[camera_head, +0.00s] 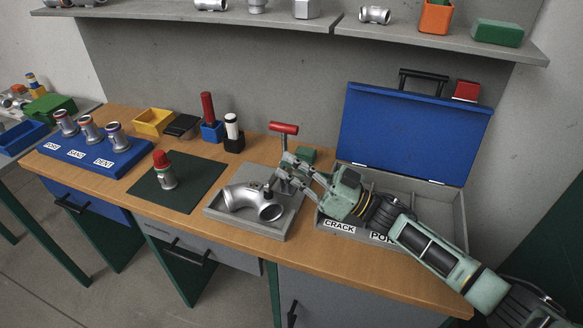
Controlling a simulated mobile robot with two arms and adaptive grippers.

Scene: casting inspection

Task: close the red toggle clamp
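The red toggle clamp (284,128) has a red T-shaped handle on a thin upright stem. It stands at the back of a grey fixture plate (290,222) on the bench. A silver pipe elbow casting (250,198) lies on that plate, in front of the clamp. My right gripper (283,167) reaches in from the right, below the red handle and beside the stem. Its two fingers are spread apart, and I see nothing held between them. Whether a finger touches the clamp I cannot tell. The lower clamp parts are partly hidden by the fingers. My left gripper is not in view.
An open blue-lidded case (415,130) with CRACK and other labelled compartments lies under my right arm. Left of the fixture is a dark green mat (190,195) with a red-topped silver part (164,170). A blue rack (92,160) stands farther left. A shelf (400,45) runs above.

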